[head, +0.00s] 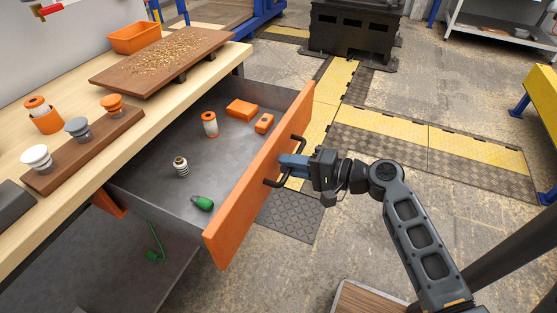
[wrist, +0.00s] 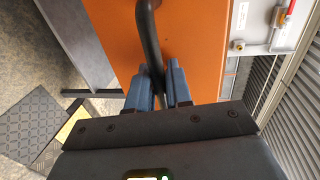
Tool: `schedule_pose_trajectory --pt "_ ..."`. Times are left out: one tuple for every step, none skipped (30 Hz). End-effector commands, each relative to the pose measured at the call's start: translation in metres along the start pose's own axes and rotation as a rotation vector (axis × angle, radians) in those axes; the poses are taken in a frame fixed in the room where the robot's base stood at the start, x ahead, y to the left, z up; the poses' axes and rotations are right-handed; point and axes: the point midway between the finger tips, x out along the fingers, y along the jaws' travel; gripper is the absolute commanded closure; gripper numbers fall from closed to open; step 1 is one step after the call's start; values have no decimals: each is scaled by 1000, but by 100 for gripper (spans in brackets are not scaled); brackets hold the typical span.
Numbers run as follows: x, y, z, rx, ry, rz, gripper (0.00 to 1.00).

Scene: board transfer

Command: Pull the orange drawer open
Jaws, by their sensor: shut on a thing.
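The orange drawer (head: 263,170) stands well out from under the wooden workbench, with its grey inside showing. A dark bar handle (head: 272,183) is on its front. My gripper (head: 286,168) is at the handle, with its blue fingers shut on it. In the wrist view the handle (wrist: 149,35) passes between the blue fingers (wrist: 161,85), in front of the orange drawer front (wrist: 190,45). The fingers hide part of the handle.
In the drawer lie a white-and-orange spool (head: 209,124), orange blocks (head: 242,109), a metal spring-like part (head: 181,167) and a green piece (head: 202,203). The workbench (head: 120,120) carries boards and an orange bin (head: 135,38).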

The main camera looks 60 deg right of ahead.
Motion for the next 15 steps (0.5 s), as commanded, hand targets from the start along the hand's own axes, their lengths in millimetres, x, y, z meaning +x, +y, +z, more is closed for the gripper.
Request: schedule_pose_trajectory --pt "-2 1 0 1 0 1 100" --pt "-3 1 0 1 -1 1 100" --pt "-4 2 0 1 -1 1 100" --pt "-4 2 0 1 -1 1 100" --pt "-4 2 0 1 -1 1 100" --pt "-5 2 0 1 -1 1 100" --pt "-5 2 0 1 -1 1 100" --pt "-4 2 0 1 -1 1 100" --pt "-4 2 0 1 -1 1 100" --pt "-4 2 0 1 -1 1 100" --pt "-4 2 0 1 -1 1 100" --pt "-4 2 0 1 -1 1 100" --pt "-4 2 0 1 -1 1 100" --pt "-4 2 0 1 -1 1 80" --pt "-4 2 0 1 -1 1 76"
